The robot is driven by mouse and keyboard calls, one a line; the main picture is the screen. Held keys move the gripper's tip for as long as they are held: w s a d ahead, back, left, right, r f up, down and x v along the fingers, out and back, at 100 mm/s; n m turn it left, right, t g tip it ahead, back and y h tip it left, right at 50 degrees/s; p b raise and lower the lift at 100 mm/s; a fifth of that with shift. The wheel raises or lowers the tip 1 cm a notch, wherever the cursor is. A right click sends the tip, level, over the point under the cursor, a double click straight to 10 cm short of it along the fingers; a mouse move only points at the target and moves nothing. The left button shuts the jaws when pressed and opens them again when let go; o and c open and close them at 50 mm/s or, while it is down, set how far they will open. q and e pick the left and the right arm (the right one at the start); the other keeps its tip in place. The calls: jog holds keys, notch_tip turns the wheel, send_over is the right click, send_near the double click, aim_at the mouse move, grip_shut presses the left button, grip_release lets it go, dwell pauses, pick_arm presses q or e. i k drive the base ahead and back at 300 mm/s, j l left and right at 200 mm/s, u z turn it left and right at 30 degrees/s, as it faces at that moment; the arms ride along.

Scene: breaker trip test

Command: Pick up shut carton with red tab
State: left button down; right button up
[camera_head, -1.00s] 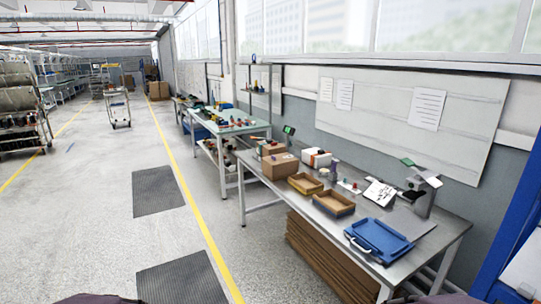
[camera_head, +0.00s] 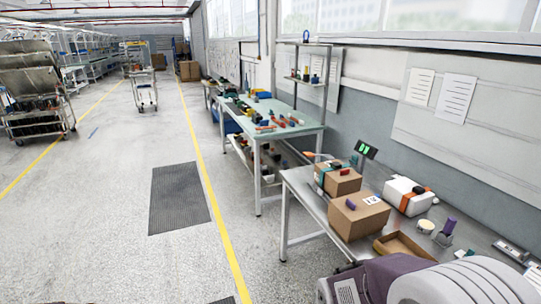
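Two shut brown cartons stand on the near metal bench. The rear carton (camera_head: 338,180) has a teal band, and a small red tab (camera_head: 345,172) shows on its top. The front carton (camera_head: 358,216) has a white label and a small purple piece on top. The two stand close together at the bench's far left end. Neither of my grippers is in view. A large purple and white part at the lower right looks like my own arm and hides part of the bench.
A white box (camera_head: 407,196) with an orange and black band stands right of the cartons. A shallow brown tray (camera_head: 402,246) lies in front. A small screen (camera_head: 366,150) stands behind. A second bench (camera_head: 300,133) is farther back.

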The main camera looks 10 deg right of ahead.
aim_at(344, 181)
jog(key=i+j+z, duration=0.15)
jog(key=i+z, duration=0.3)
jog(key=i, duration=0.25)
jog(key=i+j+z, duration=0.4)
jog(key=i, duration=0.25)
jog(key=i+j+z, duration=0.45)
jog(key=i+j, duration=0.15)
jog(key=i+j+z, duration=0.2)
jog(key=i+l, duration=0.3)
jog(key=i, duration=0.15)
